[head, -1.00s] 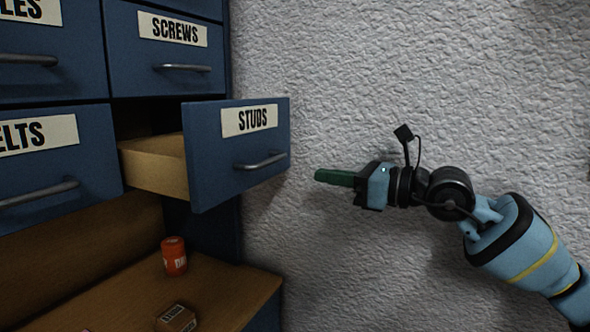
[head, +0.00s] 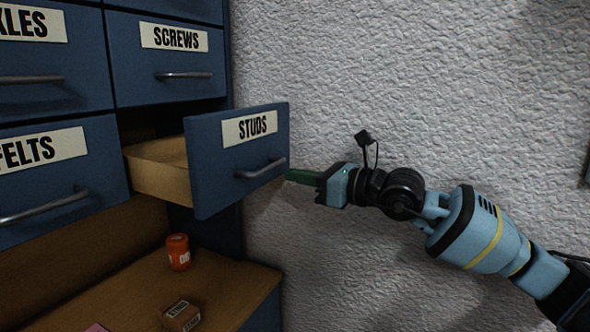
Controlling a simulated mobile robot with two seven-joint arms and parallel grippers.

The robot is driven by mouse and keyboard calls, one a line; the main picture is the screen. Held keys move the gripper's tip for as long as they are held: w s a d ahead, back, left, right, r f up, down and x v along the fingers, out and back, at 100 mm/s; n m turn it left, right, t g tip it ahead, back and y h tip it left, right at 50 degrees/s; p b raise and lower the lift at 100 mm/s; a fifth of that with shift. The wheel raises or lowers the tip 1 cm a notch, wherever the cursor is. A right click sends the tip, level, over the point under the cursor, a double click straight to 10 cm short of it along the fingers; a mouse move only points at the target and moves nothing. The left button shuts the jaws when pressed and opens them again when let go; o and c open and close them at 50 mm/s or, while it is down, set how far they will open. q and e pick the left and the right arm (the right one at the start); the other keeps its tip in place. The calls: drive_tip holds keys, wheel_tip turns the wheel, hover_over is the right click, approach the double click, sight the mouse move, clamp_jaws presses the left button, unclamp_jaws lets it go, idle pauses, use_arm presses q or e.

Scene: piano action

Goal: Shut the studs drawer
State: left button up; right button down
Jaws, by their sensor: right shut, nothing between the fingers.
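The studs drawer (head: 215,165) is a blue-fronted wooden drawer with a white STUDS label and a grey bar handle (head: 260,168). It stands pulled out of the blue cabinet, and its pale wooden side shows. My right gripper (head: 290,175) is shut and empty, with green fingers pointing left. Its fingertips are at the right edge of the drawer front, near the handle's right end. The tips are partly hidden by the drawer front, and I cannot tell whether they touch it. My left gripper is not in view.
The screws drawer (head: 150,68) above and the felts drawer (head: 95,195) at left look closed. Below, a wooden shelf (head: 235,285) holds an orange-red can (head: 178,252) and a small brown box (head: 181,316). A rough grey wall (head: 420,80) is behind my right arm.

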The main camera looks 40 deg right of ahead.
drive_tip(key=shift+w+a+r, duration=0.1)
drive_tip(key=shift+w+a, duration=0.1)
drive_tip(key=shift+w, duration=0.25)
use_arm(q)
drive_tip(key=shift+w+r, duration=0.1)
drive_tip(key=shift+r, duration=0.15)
use_arm(e)
drive_tip(key=shift+w+a, duration=0.1)
drive_tip(key=shift+w, duration=0.05)
use_arm(q)
drive_tip(key=shift+p, duration=0.3)
